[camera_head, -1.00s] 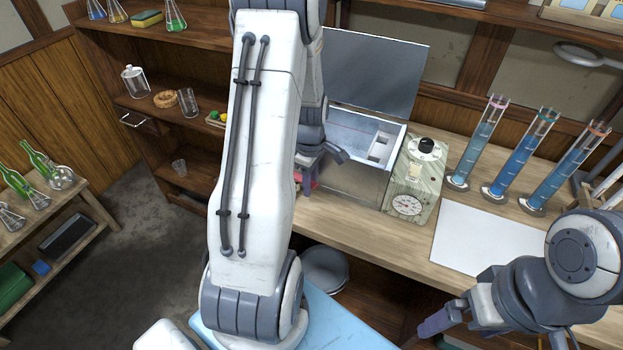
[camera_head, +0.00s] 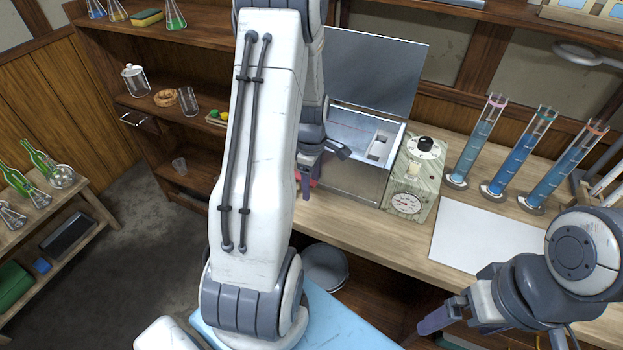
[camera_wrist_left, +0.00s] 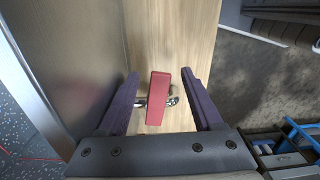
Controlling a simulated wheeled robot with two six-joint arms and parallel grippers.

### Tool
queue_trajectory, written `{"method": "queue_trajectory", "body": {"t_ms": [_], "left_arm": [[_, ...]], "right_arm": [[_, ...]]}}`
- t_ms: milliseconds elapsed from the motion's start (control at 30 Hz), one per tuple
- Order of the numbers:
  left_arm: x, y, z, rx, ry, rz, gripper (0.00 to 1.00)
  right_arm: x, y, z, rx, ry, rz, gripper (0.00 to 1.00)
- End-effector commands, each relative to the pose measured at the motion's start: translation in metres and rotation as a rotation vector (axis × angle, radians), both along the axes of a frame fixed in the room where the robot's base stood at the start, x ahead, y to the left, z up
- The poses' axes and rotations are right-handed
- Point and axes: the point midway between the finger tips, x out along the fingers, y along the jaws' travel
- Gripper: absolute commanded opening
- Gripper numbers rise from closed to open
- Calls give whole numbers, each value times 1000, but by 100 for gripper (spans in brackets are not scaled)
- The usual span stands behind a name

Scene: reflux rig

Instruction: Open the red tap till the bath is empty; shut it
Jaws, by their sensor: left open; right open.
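The bath is a metal box (camera_head: 352,181) on the bench with its lid (camera_head: 372,72) raised. I cannot tell its water level. The red tap (camera_wrist_left: 158,100) has a flat red handle on a metal fitting low beside the bath wall. In the head view only a bit of red shows behind my arm and gripper. My left gripper (camera_wrist_left: 161,88) is open, with one finger on each side of the red handle and a visible gap on both sides. My right gripper (camera_head: 450,322) is open and empty by the bench's front edge at lower right.
A control box (camera_head: 411,179) with a black knob and a dial stands right of the bath. Several tall cylinders of blue liquid (camera_head: 507,150) stand further right, behind a white sheet (camera_head: 478,238).

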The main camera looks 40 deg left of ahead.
Motion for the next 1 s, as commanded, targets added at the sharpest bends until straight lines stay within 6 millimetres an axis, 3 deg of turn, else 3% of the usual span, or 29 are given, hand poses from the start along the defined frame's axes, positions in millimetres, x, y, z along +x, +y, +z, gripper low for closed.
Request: {"method": "queue_trajectory", "body": {"t_ms": [33, 333, 367, 400, 433, 500, 800, 1000], "left_arm": [[12, 7, 2, 17, -34, 13, 89], [13, 8, 24, 20, -38, 12, 89], [13, 8, 28, 20, -39, 12, 87], [13, 8, 33, 20, -40, 11, 74], [13, 8, 36, 20, -40, 10, 69], [13, 8, 43, 20, -40, 8, 67], [14, 7, 73, 20, -40, 4, 66], [14, 7, 76, 20, -40, 3, 67]], "right_arm": [[0, 0, -1, 0, 0, 0, 100], [0, 0, 18, 0, 0, 0, 100], [0, 0, 22, 0, 0, 0, 100], [0, 0, 26, 0, 0, 0, 100], [0, 0, 28, 0, 0, 0, 100], [0, 0, 35, 0, 0, 0, 100], [0, 0, 61, 0, 0, -1, 100], [0, 0, 63, 0, 0, -2, 100]]}}
